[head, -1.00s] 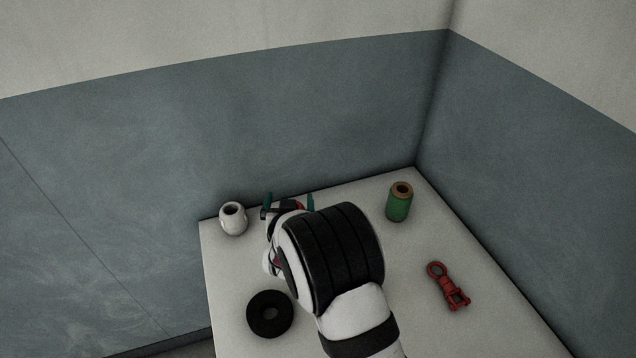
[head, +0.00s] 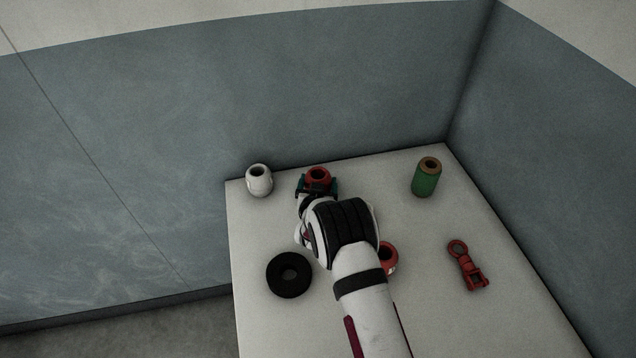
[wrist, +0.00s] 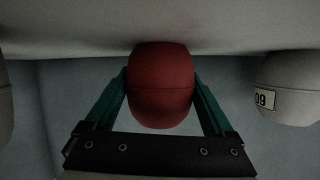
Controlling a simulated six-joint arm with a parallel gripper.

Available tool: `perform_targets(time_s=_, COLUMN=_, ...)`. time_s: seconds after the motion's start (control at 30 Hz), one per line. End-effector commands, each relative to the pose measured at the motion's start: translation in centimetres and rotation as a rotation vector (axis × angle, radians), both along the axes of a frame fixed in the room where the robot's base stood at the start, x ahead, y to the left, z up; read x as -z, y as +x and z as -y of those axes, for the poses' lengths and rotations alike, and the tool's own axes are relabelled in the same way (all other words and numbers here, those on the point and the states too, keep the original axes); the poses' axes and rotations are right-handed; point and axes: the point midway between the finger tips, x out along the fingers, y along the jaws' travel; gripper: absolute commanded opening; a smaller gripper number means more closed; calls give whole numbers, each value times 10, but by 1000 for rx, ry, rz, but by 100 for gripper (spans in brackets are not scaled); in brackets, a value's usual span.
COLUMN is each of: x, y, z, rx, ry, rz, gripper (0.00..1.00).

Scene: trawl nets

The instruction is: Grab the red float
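The red float (head: 318,175) stands near the back edge of the table, its dark top hole showing in the head view. My gripper (head: 318,187) is at it, with one teal finger on each side. In the wrist view the red float (wrist: 160,85) fills the space between the fingertips (wrist: 161,78). Both fingers lie flush against its sides with no gap visible, so my gripper looks shut on it. It appears to be still at table level. My arm covers part of the table in front of it.
A white float (head: 259,180) stands left of my gripper. A green spool (head: 426,178) stands at the back right. Another red object (head: 390,258) is partly hidden behind my arm. Walls rise behind the table.

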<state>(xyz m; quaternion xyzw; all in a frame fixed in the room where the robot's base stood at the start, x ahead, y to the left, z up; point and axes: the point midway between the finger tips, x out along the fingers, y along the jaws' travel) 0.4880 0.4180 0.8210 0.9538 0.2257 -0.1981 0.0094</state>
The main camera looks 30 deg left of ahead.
Motion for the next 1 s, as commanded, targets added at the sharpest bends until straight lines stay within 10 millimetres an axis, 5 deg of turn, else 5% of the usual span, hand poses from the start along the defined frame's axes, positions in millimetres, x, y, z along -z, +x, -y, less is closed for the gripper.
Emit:
perform_targets(time_s=0.03, x=0, y=0, z=0, rx=0, ry=0, rz=0, gripper=68)
perform_targets(time_s=0.23, x=0, y=0, z=0, rx=0, ry=0, rz=0, gripper=32)
perform_targets(time_s=0.57, x=-7, y=0, z=0, rx=1, ry=2, rz=1, gripper=31)
perform_targets(time_s=0.77, x=-39, y=0, z=-1, rx=0, ry=4, rz=3, gripper=31)
perform_targets(time_s=1.0, x=-73, y=9, z=52, rx=3, ry=1, rz=2, gripper=31)
